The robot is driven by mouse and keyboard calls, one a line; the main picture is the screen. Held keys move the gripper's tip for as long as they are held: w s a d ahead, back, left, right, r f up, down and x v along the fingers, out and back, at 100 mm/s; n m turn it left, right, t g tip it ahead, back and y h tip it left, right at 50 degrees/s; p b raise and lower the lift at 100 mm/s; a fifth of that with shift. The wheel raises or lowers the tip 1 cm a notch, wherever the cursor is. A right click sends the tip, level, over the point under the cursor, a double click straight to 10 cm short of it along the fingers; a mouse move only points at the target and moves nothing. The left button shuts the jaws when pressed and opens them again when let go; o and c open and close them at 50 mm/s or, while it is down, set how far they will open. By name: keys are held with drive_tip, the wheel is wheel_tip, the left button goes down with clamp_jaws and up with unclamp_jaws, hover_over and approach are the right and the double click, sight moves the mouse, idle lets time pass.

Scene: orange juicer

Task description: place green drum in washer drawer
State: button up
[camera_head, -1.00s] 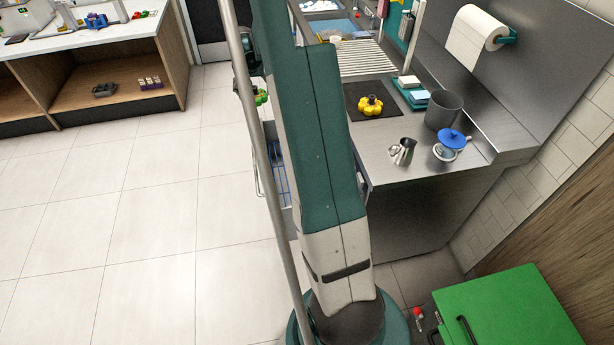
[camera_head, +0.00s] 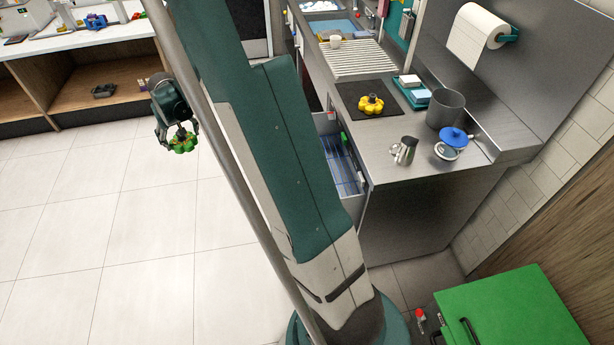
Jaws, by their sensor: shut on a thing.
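The green drum (camera_head: 183,142) is a lobed green piece with some orange and dark parts at its top. My gripper (camera_head: 177,128) is shut on it and holds it in the air over the floor, left of the counter. The washer drawer (camera_head: 337,165) is pulled out from the counter front and has a blue wire rack inside. My arm hides the drawer's left part. The drum is well to the left of the drawer, apart from it.
A yellow lobed piece (camera_head: 371,104) sits on a dark mat on the steel counter (camera_head: 385,160). A metal jug (camera_head: 403,151), a grey bin (camera_head: 444,108) and a blue-topped item (camera_head: 452,141) stand nearby. The tiled floor at left is clear.

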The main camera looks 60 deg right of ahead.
drive_tip(key=s+a+f+n+y+b, duration=0.1)
drive_tip(key=s+a+f+n, duration=0.1)
drive_tip(key=a, duration=1)
drive_tip(key=s+a+f+n+y+b, duration=0.1)
drive_tip(key=a+n, duration=0.1)
drive_tip(key=a, duration=1)
drive_tip(key=s+d+f+m+b, duration=0.1)
drive_tip(key=s+d+f+b, duration=0.15)
drive_tip(key=d, duration=1.45)
drive_tip(key=s+d+f+h+b, duration=0.15)
drive_tip(key=s+d, duration=0.25)
drive_tip(key=d, duration=1.2)
drive_tip(key=s+d+f+m+b, duration=0.1)
drive_tip(key=s+d+f+b, duration=0.15)
drive_tip(key=d, duration=1.45)
drive_tip(key=s+d+f, duration=0.2)
drive_tip(key=s+d, duration=0.5)
drive_tip(key=s, duration=0.1)
drive_tip(key=s+f+n+y+b, duration=0.1)
drive_tip(key=s+f, duration=0.4)
drive_tip(key=s, duration=1)
drive_tip(key=shift+s+f+n+t+b, duration=0.25)
drive_tip(key=shift+f+n+t+b, duration=0.05)
drive_tip(key=shift+n+b, duration=0.5)
drive_tip(key=shift+f, duration=0.1)
drive_tip(key=shift+f+b, duration=0.75)
drive_tip(key=shift+f, duration=2.25)
